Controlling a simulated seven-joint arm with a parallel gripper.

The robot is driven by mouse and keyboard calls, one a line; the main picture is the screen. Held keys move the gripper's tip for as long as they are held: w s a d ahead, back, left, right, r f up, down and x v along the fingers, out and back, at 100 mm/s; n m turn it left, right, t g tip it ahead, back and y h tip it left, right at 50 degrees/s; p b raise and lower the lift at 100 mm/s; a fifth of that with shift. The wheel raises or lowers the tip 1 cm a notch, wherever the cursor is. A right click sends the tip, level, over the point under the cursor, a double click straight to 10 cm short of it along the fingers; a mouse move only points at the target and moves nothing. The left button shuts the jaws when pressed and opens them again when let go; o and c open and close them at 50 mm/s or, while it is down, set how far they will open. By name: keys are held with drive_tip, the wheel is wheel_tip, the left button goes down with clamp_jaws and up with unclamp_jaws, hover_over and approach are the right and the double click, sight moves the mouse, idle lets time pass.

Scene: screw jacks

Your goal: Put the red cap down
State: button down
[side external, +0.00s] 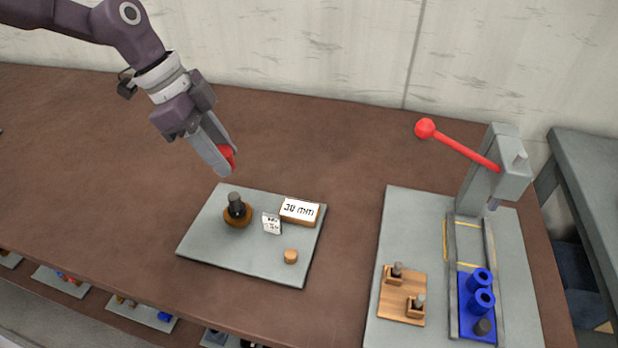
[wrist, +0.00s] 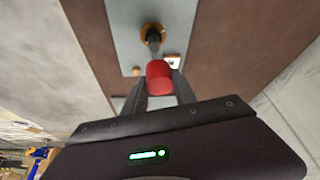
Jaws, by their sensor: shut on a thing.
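The red cap (side external: 228,157) is between the fingertips of my gripper (side external: 224,160), which is shut on it. My gripper holds it in the air above the brown table, behind and a little left of the grey plate. In the wrist view the red cap (wrist: 159,75) sits between the two fingers, and the screw jack shows beyond it. The screw jack (side external: 237,209), with a dark screw on a round orange-brown base, stands upright on the grey plate (side external: 215,251). Its top is bare.
To the right, a press with a red-knobbed lever (side external: 460,149) stands on another plate (side external: 405,230) with a wooden holder (side external: 402,296) and blue parts (side external: 482,300). The brown table behind is clear.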

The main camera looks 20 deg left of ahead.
drive_tip(key=w+a+f, duration=0.2)
drive_tip(key=a+f, duration=0.1)
drive_tip(key=a, duration=0.6)
hover_over(171, 202)
drive_tip(key=a, duration=0.2)
wheel_tip(171, 202, down, 4)
drive_tip(key=f, duration=0.9)
drive_tip(key=shift+s+d+f, duration=0.25)
drive_tip(key=shift+d+f, duration=0.05)
drive_tip(key=shift+f, duration=0.05)
drive_tip(key=shift+f, duration=0.1)
drive_tip(key=c, duration=1)
unclamp_jaws()
